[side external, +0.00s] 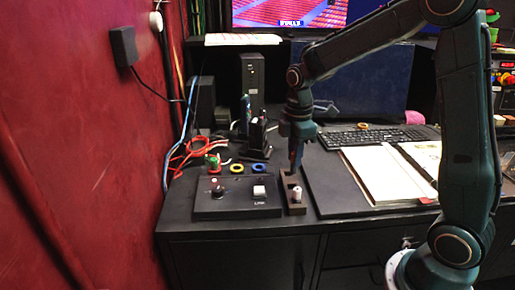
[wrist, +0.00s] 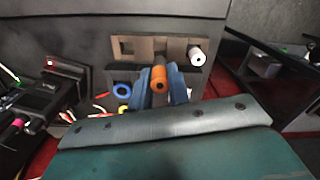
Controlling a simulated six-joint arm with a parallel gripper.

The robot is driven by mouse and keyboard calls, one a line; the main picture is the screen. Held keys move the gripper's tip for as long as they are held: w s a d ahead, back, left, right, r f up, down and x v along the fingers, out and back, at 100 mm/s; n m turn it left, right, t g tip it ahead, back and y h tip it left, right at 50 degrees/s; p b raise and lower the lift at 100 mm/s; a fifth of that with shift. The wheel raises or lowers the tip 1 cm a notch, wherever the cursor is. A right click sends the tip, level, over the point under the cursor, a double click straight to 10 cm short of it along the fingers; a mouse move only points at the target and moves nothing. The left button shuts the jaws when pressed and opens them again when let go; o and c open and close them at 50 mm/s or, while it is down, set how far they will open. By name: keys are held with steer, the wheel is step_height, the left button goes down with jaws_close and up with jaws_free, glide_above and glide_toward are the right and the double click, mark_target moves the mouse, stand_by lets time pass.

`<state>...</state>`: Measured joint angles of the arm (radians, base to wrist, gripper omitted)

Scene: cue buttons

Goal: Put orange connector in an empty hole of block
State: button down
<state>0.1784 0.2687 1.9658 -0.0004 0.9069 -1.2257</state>
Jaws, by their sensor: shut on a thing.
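The orange connector (wrist: 159,76) is held between the blue fingers of my gripper (wrist: 160,88) in the wrist view. The block (wrist: 127,44) is a brown-grey bar with holes, just beyond the connector in that view. A white connector (wrist: 195,55) sits at its right end. In the side view my gripper (side external: 295,165) points down over the back part of the block (side external: 290,208), and the white connector (side external: 297,194) stands near the front. The orange connector is not clear there. I cannot tell whether its tip touches the block or is in a hole.
A black panel (side external: 225,205) with a red knob and a white switch lies left of the block. A blue ring (side external: 258,169) and a yellow ring (side external: 236,168) lie behind it. An open book (side external: 380,175) and a keyboard (side external: 375,138) are to the right.

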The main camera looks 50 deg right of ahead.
mark_target(293, 172)
steer(key=shift+f, duration=1.7)
steer(key=shift+f, duration=1.7)
stand_by(3.1)
steer(key=c, duration=1.1)
jaws_free()
steer(key=shift+r, duration=0.15)
